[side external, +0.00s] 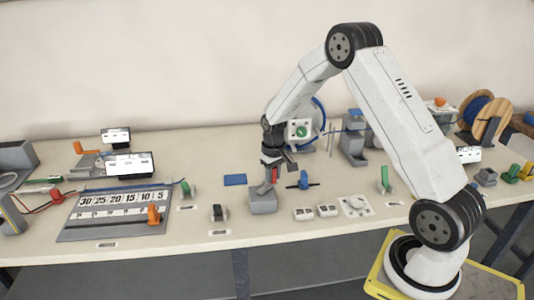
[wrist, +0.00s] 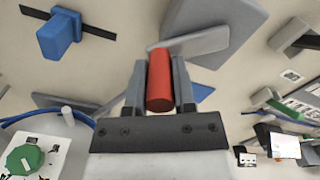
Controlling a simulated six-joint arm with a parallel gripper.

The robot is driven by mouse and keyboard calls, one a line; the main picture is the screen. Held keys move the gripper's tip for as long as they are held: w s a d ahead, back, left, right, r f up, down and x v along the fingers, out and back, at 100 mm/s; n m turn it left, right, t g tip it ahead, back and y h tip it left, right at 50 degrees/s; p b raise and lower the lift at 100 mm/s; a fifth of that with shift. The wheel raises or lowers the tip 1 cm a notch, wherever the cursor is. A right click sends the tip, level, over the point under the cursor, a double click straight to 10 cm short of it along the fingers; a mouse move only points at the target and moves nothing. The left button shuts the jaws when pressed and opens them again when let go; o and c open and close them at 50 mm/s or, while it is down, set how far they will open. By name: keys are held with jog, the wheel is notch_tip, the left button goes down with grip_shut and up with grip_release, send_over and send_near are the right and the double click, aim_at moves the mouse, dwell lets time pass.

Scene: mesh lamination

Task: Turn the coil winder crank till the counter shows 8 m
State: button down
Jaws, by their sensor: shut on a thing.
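My gripper (side external: 271,163) is low over a grey block (side external: 263,201) on the bench. In the wrist view, my gripper (wrist: 160,85) is shut around a red cylindrical handle (wrist: 160,80), one finger on each side. A grey bar (wrist: 195,45) lies behind the handle, and a grey block (wrist: 222,22) is behind that. The handle looks like a crank grip, but how it joins the bar is hidden. Blue tubing in a loop (side external: 319,108) stands behind my arm, partly hidden. No counter reading can be made out.
A blue clamp-like part with a black bar (side external: 304,181) lies right of the block. A white box with a green knob (side external: 299,130) is behind. A ruled board (side external: 90,232) is at left, and white displays (side external: 131,165) stand behind it. White switch boxes (side external: 303,214) sit near the front edge.

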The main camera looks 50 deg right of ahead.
jog(key=m, duration=0.2)
jog(key=s+m, duration=0.2)
jog(key=m, duration=0.1)
jog(key=shift+s+a+m, duration=0.2)
jog(key=shift+a+m, duration=0.1)
jog(key=shift+a, duration=0.1)
jog(key=m, duration=0.1)
jog(key=s+m, duration=0.1)
jog(key=shift+a+m, duration=0.3)
jog(key=shift+a, duration=0.1)
jog(key=shift+s+a+m, duration=0.2)
jog(key=shift+a+m, duration=0.1)
jog(key=shift+m, duration=0.55)
jog(key=shift+s+a+m, duration=0.2)
jog(key=shift+a+m, duration=0.1)
jog(key=shift+m, duration=0.55)
jog(key=shift+c, duration=2.2)
grip_release()
notch_tip(320, 180, up, 8)
jog(key=shift+f, duration=0.1)
